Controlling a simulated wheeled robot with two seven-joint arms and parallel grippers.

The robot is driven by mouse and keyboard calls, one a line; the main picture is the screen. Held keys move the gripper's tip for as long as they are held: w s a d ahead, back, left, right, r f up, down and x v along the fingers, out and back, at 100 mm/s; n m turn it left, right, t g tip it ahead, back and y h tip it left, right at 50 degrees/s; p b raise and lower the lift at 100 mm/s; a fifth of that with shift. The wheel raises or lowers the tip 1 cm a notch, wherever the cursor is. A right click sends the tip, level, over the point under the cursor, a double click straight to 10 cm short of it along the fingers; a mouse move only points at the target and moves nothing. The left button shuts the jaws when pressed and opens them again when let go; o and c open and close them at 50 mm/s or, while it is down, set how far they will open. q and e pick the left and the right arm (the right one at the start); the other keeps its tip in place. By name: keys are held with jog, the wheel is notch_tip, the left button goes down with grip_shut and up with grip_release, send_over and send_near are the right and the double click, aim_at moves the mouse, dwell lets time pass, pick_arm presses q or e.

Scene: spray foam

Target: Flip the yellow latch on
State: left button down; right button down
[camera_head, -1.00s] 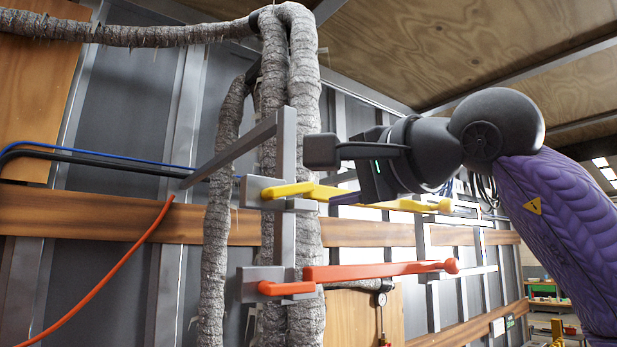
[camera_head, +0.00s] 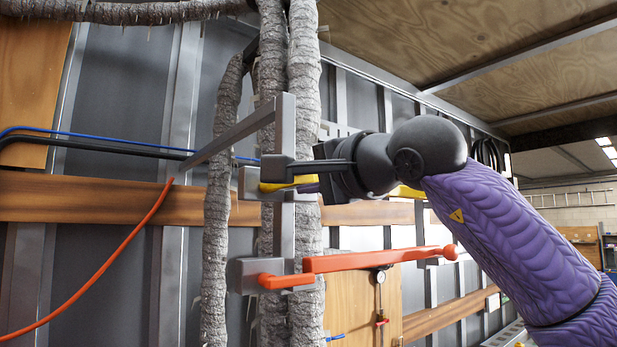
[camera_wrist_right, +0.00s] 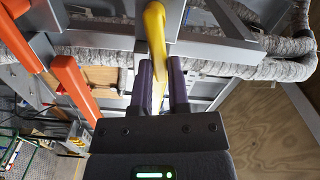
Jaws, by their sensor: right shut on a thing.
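The yellow latch (camera_head: 283,185) is mounted on a grey bracket on the wall frame. Its near end shows left of my right gripper (camera_head: 290,176), and its far end (camera_head: 408,192) shows past my wrist; the middle is hidden behind the gripper. In the right wrist view the yellow latch (camera_wrist_right: 155,40) runs between the two purple-padded fingers (camera_wrist_right: 160,85), which are shut on it. An orange-red latch (camera_head: 375,260) sits below on the same upright, apart from the gripper; it also shows in the right wrist view (camera_wrist_right: 70,80). My left gripper is not in view.
Grey wrapped pipes (camera_head: 305,70) run vertically behind the latches. A grey upright (camera_head: 285,130) carries both brackets, and a diagonal grey bar (camera_head: 225,140) reaches out to the left. An orange hose (camera_head: 120,250) and a gauge (camera_head: 380,277) hang nearby.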

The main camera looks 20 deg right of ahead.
jog(key=shift+f+m+b, duration=0.3)
jog(key=shift+m+b, duration=0.05)
jog(key=shift+m, duration=0.15)
jog(key=shift+f+m+b, duration=0.2)
jog(key=shift+m+b, duration=0.15)
jog(key=shift+m, duration=0.75)
jog(key=c, duration=0.6)
grip_release()
